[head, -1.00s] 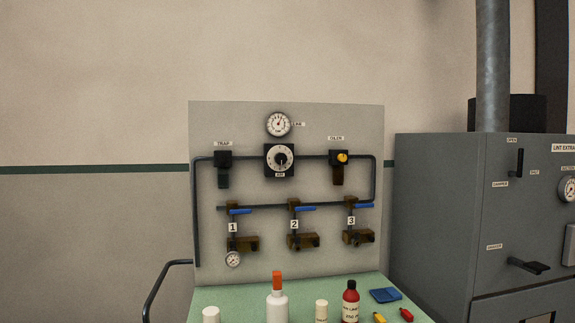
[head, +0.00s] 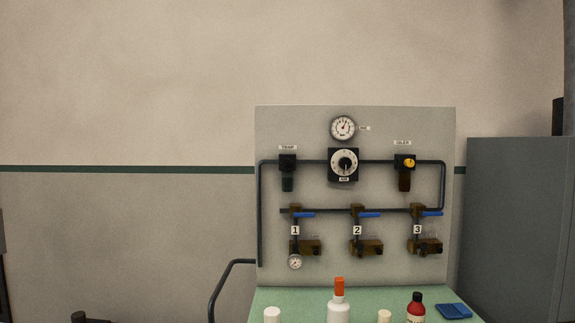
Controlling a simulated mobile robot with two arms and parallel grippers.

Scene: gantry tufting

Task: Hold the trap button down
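The trap (head: 287,173) is a dark block with a dark greenish bowl under it. It is mounted at the upper left of the grey panel (head: 380,125), below a small TRAP label (head: 288,147). A pipe runs into it on both sides. Its button is too small to make out. Neither of my grippers can be made out in the head view, and nothing touches the trap.
The panel also carries a gauge (head: 343,128), a dial (head: 344,164), an oiler (head: 404,170) and blue-handled valves. A green bench (head: 290,299) with bottles stands in front. A cart handle (head: 229,275) sticks out left. A grey cabinet (head: 515,220) stands right.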

